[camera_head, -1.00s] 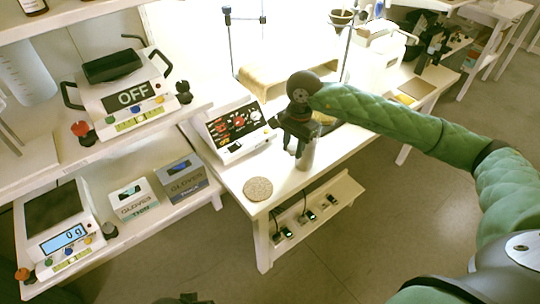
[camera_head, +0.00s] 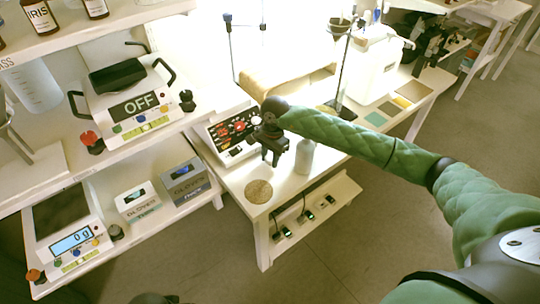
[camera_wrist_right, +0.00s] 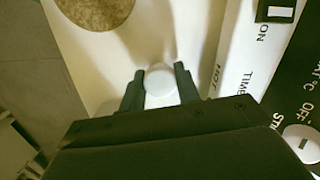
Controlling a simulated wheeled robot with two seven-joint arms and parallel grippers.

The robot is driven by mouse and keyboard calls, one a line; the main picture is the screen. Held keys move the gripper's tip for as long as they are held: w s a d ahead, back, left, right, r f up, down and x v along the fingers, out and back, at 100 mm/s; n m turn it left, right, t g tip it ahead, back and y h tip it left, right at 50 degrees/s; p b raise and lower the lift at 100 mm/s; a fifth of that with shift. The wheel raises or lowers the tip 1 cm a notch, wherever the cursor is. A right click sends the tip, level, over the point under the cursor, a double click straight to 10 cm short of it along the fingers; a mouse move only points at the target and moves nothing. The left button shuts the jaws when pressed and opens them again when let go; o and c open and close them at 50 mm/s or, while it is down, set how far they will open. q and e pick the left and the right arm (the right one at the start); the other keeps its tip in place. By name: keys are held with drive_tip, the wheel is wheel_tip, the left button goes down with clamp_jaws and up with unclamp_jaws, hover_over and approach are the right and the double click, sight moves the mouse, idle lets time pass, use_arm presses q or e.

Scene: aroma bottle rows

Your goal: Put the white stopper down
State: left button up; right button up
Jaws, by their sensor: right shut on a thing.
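The stopper cannot be made out in the head view. How high it is above the table is hard to tell. A round cork mat (camera_head: 259,191) lies on the table, in front of and left of the gripper; its edge also shows in the right wrist view (camera_wrist_right: 103,8).
A device with a red and black panel (camera_head: 232,134) stands close left of the gripper. Behind are a paper-covered stand (camera_head: 292,79) and a metal rod (camera_head: 347,68). Shelves with scales (camera_head: 135,103) and glove boxes (camera_head: 185,180) are at left. Table around the mat is clear.

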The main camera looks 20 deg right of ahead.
drive_tip(key=shift+f, duration=0.1)
drive_tip(key=shift+f, duration=0.1)
drive_tip(key=o, duration=1)
